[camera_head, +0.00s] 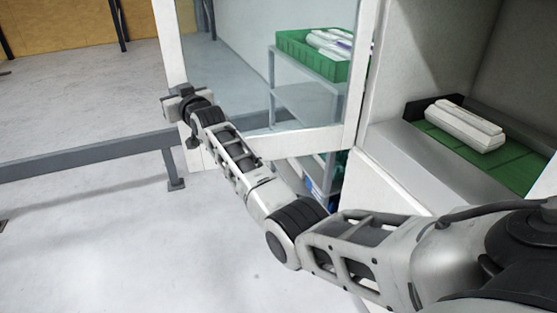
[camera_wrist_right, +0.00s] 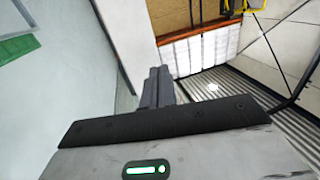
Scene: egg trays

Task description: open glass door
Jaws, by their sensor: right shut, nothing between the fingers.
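The glass door (camera_head: 270,143) has a white frame and a clear pane. It stands at an angle to the cabinet (camera_head: 400,90), whose inside shows to the right of it. My right arm stretches across the head view, and my right gripper (camera_head: 180,102) is at the door's left frame post. In the right wrist view the gripper's dark fingers (camera_wrist_right: 157,88) are shut and empty beside the white door frame (camera_wrist_right: 127,35). I cannot tell whether they touch it. The pane (camera_wrist_right: 65,85) is left of the fingers. My left gripper is not in view.
A green tray (camera_head: 440,135) with white cartons (camera_head: 465,127) lies in the cabinet. A green crate (camera_head: 290,42) on a grey shelf rack (camera_head: 300,98) shows in the pane. A low grey rail (camera_head: 80,157) crosses the left side. The floor in front is clear.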

